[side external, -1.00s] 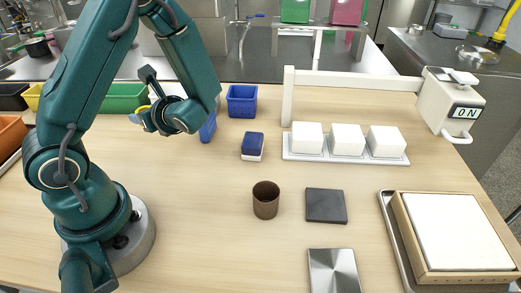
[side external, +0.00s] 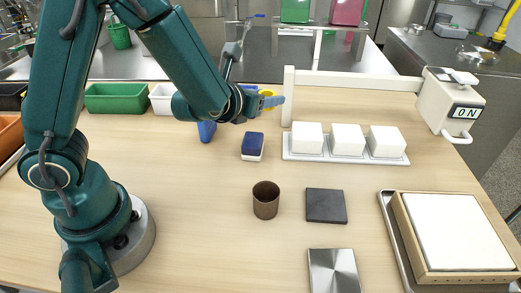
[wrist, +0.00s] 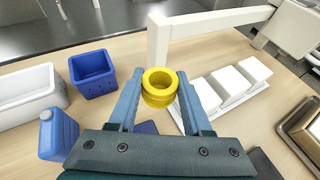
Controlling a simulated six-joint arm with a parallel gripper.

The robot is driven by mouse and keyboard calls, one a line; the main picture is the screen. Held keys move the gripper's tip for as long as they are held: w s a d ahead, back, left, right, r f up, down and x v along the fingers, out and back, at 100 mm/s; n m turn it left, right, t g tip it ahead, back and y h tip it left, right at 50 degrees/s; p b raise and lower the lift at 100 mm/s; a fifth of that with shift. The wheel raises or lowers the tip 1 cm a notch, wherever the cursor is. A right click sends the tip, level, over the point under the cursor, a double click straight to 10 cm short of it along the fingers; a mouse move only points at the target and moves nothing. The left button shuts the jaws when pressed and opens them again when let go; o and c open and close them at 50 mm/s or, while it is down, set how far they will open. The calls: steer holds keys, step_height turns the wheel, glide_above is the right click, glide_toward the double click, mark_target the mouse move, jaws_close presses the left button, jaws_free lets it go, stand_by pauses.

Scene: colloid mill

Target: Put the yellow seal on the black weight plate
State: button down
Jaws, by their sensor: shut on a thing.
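The yellow seal (wrist: 160,102) is a thick ring held between the two fingers of my gripper (wrist: 158,88) in the wrist view. In the side view the seal (side external: 267,92) shows small at the fingertips of my gripper (side external: 274,100), up in the air above the back part of the table. The black weight plate (side external: 326,206) is a flat dark square lying on the table, nearer the camera and to the right of the gripper. Nothing lies on the plate. The seal is well apart from it.
A brown cup (side external: 266,205) stands left of the plate, and a steel plate (side external: 333,271) lies in front. A white tray with white blocks (side external: 347,139) lies behind, under a white beam (side external: 350,80). A framed white slab (side external: 455,230) is at right.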

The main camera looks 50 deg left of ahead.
steer(key=d+r+m+h, duration=0.1)
steer(key=d+m+h, duration=0.3)
steer(key=d, duration=0.5)
glide_above(338, 192)
steer(key=shift+h, duration=0.3)
step_height(338, 192, down, 7)
steer(key=shift+r, duration=0.1)
steer(key=shift+f, duration=2.05)
steer(key=shift+f, duration=0.15)
steer(key=shift+c, duration=1.7)
jaws_free()
